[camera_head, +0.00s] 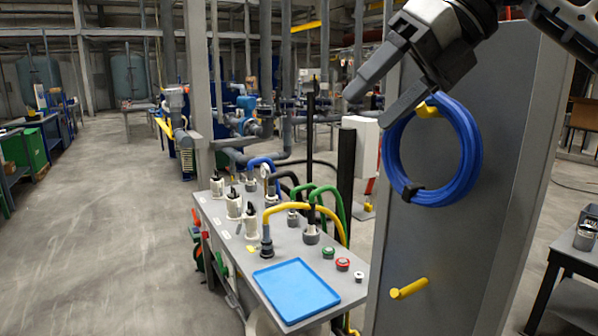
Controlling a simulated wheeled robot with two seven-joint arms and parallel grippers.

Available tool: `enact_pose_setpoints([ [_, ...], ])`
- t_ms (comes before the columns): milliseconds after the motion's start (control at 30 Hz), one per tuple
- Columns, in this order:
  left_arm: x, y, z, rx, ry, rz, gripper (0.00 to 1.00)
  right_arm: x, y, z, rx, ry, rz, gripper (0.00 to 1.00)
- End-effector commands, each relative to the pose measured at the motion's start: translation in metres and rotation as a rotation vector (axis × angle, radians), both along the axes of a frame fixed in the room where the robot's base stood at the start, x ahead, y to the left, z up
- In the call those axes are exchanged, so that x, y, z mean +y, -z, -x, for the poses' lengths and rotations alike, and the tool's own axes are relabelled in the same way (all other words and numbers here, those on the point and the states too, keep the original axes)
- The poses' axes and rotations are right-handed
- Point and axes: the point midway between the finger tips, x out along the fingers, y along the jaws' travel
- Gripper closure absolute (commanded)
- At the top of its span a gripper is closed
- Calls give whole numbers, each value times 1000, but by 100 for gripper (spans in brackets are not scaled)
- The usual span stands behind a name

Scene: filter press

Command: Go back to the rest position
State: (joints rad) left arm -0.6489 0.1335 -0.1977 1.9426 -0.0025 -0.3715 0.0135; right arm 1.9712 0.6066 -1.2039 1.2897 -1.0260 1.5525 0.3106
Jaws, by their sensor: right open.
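My right gripper (371,103) is at the upper right, in front of the grey panel. Its two dark fingers are apart, point down-left and have nothing between them. A blue hose coil (467,150) with a black tie hangs on the upper yellow peg (428,109) of the grey panel (500,240). The lower finger is close to the top left of the coil; I cannot tell whether they touch. My left gripper is not in view.
A lower yellow peg (409,288) on the panel is bare. Left of the panel stands a grey bench (240,245) with hoses, fittings, buttons and an empty blue tray (296,290). A dark side table (568,262) is at the right edge. The floor at left is clear.

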Motion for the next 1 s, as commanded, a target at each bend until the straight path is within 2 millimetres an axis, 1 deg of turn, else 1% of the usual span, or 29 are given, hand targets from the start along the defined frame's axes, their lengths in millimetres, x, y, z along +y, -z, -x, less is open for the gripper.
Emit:
enact_pose_setpoints([
  [33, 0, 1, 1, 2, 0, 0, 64, 25, 29, -3, 66, -60, -83, 33],
  [100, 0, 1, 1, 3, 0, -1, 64, 57, 56, -1, 147, -121, -226, 33],
  [200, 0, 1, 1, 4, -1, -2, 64, 92, 87, 4, 271, -167, -444, 33],
  [300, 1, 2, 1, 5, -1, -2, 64, 117, 111, 9, 408, -165, -672, 33],
  [433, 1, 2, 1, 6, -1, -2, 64, 132, 139, 7, 593, -82, -970, 33],
  [500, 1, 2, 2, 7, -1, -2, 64, 132, 156, 2, 695, 0, -1126, 33],
  [567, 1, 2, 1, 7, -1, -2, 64, 128, 173, -3, 782, 90, -1252, 33],
  [667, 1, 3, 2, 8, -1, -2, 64, 114, 210, -14, 925, 281, -1445, 33],
  [767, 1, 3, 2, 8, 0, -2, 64, 93, 260, -21, 1062, 523, -1606, 33],
  [800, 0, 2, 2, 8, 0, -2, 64, 83, 284, -22, 1114, 630, -1660, 33],
  [867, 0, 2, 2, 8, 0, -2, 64, 66, 322, -19, 1187, 804, -1729, 33],
  [900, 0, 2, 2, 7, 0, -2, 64, 55, 350, -14, 1233, 930, -1765, 33],
  [967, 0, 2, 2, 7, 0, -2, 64, 38, 391, -2, 1298, 1120, -1803, 33],
  [1000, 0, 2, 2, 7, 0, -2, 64, 27, 418, 8, 1333, 1243, -1817, 33],
])
